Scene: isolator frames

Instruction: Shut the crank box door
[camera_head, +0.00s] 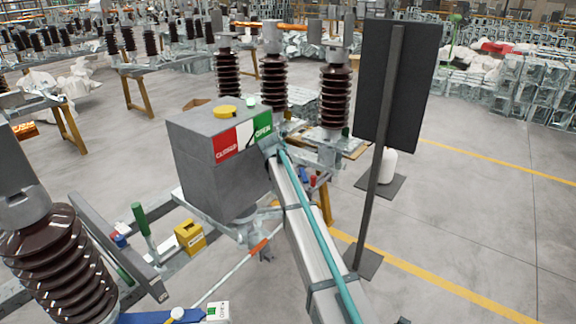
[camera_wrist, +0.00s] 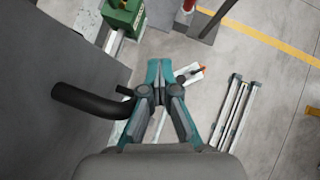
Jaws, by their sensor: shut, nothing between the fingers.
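In the wrist view my gripper (camera_wrist: 160,66) is shut and empty, its teal fingertips together. A dark grey panel (camera_wrist: 60,60) fills the left of that view, with a black curved handle (camera_wrist: 88,106) standing out toward my fingers. The fingers are just right of the handle's end; whether they touch is not clear. In the head view a grey box (camera_head: 205,165) carries red "CLOSED" and green "OPEN" labels and a yellow cap (camera_head: 225,112). I cannot tell whether the wrist-view panel belongs to this box, nor how far any door is open. My gripper cannot be made out in the head view.
A dark board (camera_head: 400,75) on a post stands right of the box. Brown insulators (camera_head: 335,95) stand behind it; another (camera_head: 60,265) is at front left. A long bar (camera_head: 310,240) runs toward the front. A green box (camera_wrist: 124,16) is at the wrist view's top. Floor at right is open.

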